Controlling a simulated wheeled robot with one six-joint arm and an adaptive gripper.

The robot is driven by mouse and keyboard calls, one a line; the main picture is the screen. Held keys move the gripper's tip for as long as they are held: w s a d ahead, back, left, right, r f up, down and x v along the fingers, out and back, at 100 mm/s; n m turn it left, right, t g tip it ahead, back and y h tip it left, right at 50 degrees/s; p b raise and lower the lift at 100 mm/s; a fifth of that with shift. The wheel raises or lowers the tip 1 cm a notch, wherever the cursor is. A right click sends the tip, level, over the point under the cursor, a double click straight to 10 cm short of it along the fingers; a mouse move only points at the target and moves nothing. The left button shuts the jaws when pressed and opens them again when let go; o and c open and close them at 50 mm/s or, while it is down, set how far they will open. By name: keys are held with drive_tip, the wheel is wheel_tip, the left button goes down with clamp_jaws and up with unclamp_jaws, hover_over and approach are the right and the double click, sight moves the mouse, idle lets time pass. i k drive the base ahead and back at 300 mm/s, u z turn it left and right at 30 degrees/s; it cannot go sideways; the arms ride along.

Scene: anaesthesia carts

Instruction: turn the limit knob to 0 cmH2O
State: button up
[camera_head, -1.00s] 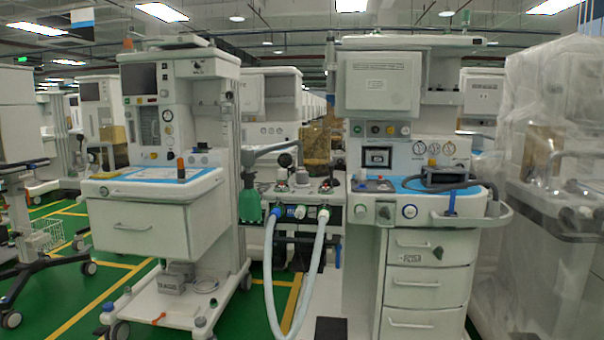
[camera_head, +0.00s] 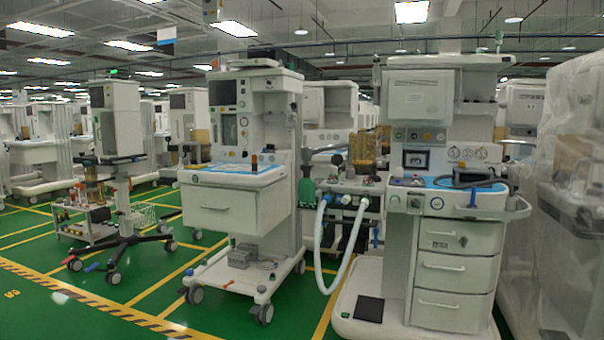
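A white anaesthesia cart (camera_head: 459,233) stands right of centre. Its left side carries a breathing block (camera_head: 347,188) with small knobs on top and a blue-ended hose (camera_head: 322,216) and a white hose (camera_head: 352,245) below. A reddish-topped knob (camera_head: 371,180) shows on this block, but it is too small to read any scale. I cannot tell which knob is the limit knob, nor its setting. Several round gauges and dials sit on the cart's upper panel (camera_head: 478,154). My gripper is not in view.
A second white cart (camera_head: 228,212) with a wide drawer stands left of centre. A wheeled stand (camera_head: 123,215) and a low trolley (camera_head: 82,230) are farther left. A plastic-wrapped machine (camera_head: 573,200) borders the right. Green floor (camera_head: 60,320) is open at the front left.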

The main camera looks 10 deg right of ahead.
sight(350, 172)
drive_tip(key=u, duration=0.3)
drive_tip(key=i, duration=1.3)
drive_tip(key=z, duration=0.4)
drive_tip(key=i, duration=1.05)
drive_tip(key=z, duration=0.9)
